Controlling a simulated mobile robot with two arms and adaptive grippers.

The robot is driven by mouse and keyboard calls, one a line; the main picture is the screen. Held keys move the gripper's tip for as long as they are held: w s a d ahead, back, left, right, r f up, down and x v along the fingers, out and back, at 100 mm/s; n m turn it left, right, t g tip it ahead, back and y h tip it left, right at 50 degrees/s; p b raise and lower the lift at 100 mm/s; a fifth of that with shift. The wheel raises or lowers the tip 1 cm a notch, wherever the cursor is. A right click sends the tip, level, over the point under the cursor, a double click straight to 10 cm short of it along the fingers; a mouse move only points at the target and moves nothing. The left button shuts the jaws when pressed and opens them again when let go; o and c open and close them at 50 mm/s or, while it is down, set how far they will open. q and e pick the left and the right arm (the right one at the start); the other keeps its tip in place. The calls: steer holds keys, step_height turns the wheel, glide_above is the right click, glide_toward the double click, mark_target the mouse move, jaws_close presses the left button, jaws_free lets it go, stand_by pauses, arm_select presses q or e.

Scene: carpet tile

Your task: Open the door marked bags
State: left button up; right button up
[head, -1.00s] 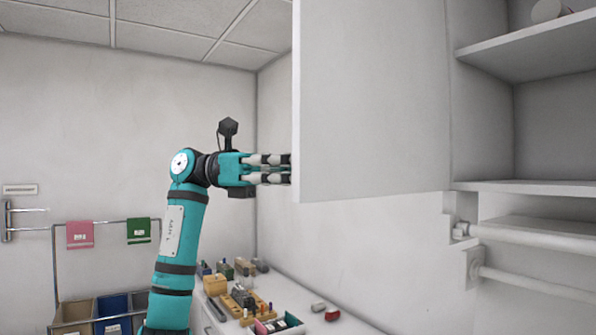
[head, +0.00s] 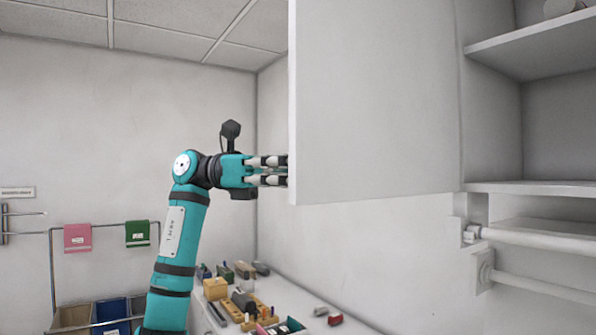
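A white cabinet door (head: 375,100) stands wide open at the upper middle, with a plain face towards me. No marking or handle shows on this face, so I cannot read whether it says bags. To its right is the open cabinet with its shelf (head: 540,45). My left gripper (head: 284,171), on the teal arm, is level with the lower part of the door's free left edge. Its fingers point right and their tips meet or pass behind that edge. Whether they hold anything is hidden. My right gripper is out of view.
Below stands a white counter (head: 290,292) with small blocks, a yellow box (head: 215,288) and a red item (head: 335,319). White rails (head: 545,240) run under the cabinet. Pink (head: 77,237) and green (head: 138,233) cloths hang at left above bins (head: 110,309).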

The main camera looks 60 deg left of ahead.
arm_select(q)
steer(key=v, duration=1.2)
steer(key=shift+s+d, duration=0.1)
steer(key=shift+s, duration=0.05)
stand_by(0.5)
